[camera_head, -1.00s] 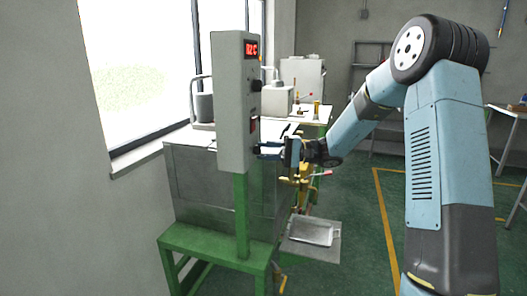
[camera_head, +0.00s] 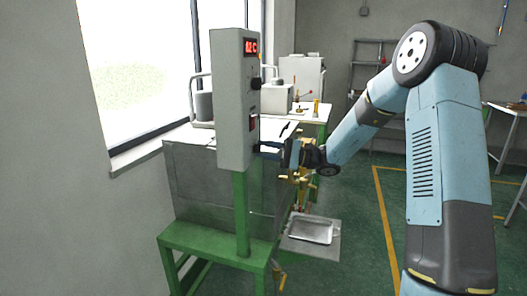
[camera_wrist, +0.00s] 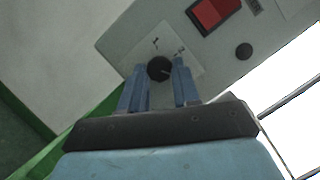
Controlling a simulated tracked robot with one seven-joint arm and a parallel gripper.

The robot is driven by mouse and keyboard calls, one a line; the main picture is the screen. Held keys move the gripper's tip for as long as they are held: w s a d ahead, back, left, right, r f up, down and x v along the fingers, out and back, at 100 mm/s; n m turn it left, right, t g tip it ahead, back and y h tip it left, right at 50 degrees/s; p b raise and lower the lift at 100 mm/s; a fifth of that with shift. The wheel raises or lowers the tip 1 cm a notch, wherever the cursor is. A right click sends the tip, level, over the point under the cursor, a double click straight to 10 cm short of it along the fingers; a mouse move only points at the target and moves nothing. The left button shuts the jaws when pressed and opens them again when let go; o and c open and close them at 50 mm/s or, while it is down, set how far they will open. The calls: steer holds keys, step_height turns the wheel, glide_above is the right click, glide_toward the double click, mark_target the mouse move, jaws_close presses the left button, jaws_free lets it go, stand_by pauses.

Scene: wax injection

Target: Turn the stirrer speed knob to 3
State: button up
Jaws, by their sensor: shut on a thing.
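The stirrer speed knob (camera_wrist: 159,68) is a round black knob on a light square scale plate (camera_wrist: 190,50), low on the grey control box (camera_head: 232,110). My gripper (camera_wrist: 160,80) has its two blue fingers on either side of the knob, shut on it. The scale marks are too small to read. In the head view my gripper (camera_head: 268,150) reaches the box's right face from the right, and the knob is mostly hidden by the fingers.
A red switch (camera_wrist: 212,12) and another black knob (camera_wrist: 243,51) sit on the same panel. A red display (camera_head: 251,47) is at the box's top. A green stand (camera_head: 240,215) carries the box. A metal tray (camera_head: 310,229) lies below my gripper.

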steer(key=shift+d, duration=0.1)
steer(key=o, duration=1.1)
steer(key=shift+c, duration=0.2)
steer(key=d+f, duration=0.3)
steer(key=d, duration=1)
steer(key=shift+d, duration=0.25)
